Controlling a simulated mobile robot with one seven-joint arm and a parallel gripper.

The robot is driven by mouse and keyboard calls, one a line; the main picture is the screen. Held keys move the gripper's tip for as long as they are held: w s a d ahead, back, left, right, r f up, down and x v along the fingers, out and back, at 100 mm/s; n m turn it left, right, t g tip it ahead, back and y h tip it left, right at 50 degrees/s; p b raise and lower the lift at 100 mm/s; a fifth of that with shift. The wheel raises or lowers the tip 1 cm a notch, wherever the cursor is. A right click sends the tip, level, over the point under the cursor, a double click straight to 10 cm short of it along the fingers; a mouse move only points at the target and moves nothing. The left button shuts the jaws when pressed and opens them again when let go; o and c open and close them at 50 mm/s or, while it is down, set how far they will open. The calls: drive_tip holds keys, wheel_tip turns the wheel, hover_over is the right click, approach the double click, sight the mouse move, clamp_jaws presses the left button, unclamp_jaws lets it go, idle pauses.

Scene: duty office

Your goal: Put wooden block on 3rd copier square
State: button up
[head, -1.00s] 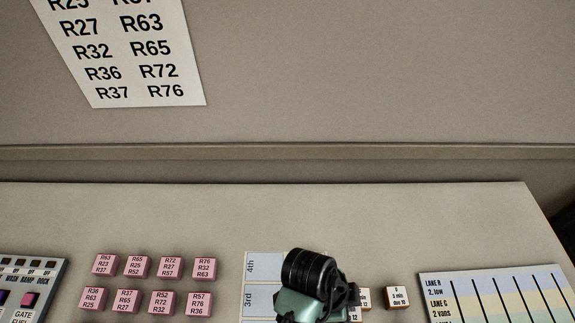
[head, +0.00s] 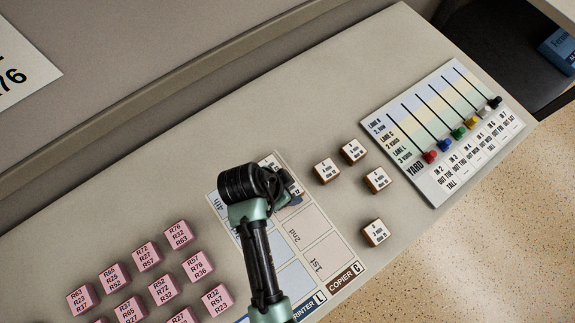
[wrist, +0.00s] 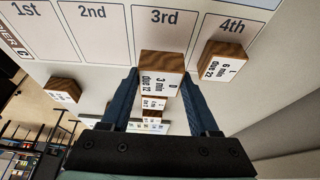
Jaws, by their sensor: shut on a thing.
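A wooden block with a white printed top (wrist: 160,68) is between the fingers of my gripper (wrist: 163,88), which is shut on it. In the wrist view the block overlaps the lower edge of the 3rd copier square (wrist: 163,22); I cannot tell whether it touches the card. Another wooden block (wrist: 226,60) lies at the 4th copier square (wrist: 228,27). In the head view my gripper (head: 292,190) is over the card's far part and hides the 3rd square and most of the held block. The 2nd square (head: 300,228) and 1st square (head: 318,262) look empty.
Several loose wooden blocks (head: 326,171) stand right of the card. Beyond them lies the yard board (head: 440,125) with coloured sliders. Rows of pink blocks (head: 148,255) stand left of the card. The desk's back strip (head: 210,130) is clear.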

drive_tip(key=shift+f, duration=1.5)
drive_tip(key=shift+f, duration=0.15)
drive_tip(key=o, duration=1.4)
drive_tip(key=shift+c, duration=0.2)
